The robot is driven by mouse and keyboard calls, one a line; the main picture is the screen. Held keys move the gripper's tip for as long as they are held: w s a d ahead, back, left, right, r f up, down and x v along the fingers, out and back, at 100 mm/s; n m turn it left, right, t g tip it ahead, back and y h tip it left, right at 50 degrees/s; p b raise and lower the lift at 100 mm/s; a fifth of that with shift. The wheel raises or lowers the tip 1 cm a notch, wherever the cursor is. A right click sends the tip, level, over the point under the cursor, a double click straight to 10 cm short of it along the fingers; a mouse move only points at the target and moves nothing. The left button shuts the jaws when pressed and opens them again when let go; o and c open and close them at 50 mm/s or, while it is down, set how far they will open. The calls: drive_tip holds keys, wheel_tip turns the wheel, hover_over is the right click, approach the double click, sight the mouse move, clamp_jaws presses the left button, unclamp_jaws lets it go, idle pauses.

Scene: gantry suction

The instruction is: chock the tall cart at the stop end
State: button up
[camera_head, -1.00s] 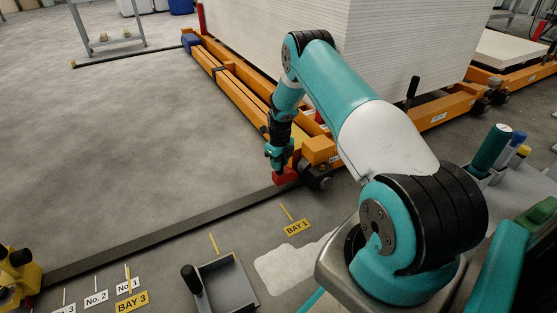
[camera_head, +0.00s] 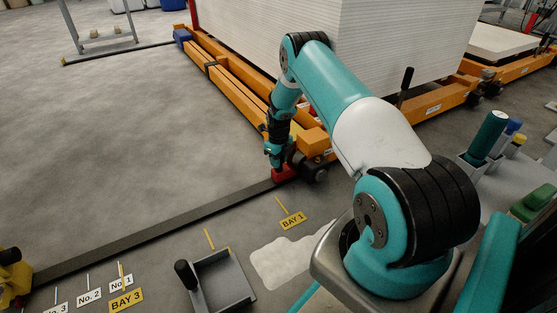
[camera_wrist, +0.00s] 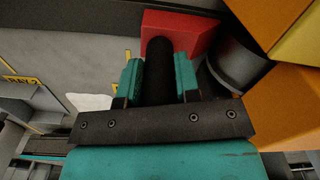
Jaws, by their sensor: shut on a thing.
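The tall cart is an orange frame (camera_head: 437,108) with a high stack of white boards (camera_head: 405,40) on it. Its near end, with a dark wheel (camera_head: 316,170), stands at a dark floor strip (camera_head: 150,232). A red chock (camera_head: 286,174) sits low beside that wheel. My gripper (camera_head: 275,160) points down over the chock. In the wrist view, its teal fingers are shut on the black handle (camera_wrist: 159,62) of the red chock (camera_wrist: 182,24). The grey wheel (camera_wrist: 236,62) is just right of the chock there; whether they touch I cannot tell.
A grey tray with a black handle (camera_head: 222,284) and a yellow BAY 1 sign (camera_head: 292,220) are on the floor in front. Numbered signs and a BAY 3 sign (camera_head: 126,301) lie lower left. Another orange cart (camera_head: 512,64) stands at right.

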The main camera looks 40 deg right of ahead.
drive_tip(key=shift+f, duration=0.2)
drive_tip(key=o, duration=1)
wheel_tip(320, 180, up, 18)
drive_tip(key=p, duration=0.9)
drive_tip(key=shift+f+p, duration=0.25)
drive_tip(key=shift+p, duration=0.1)
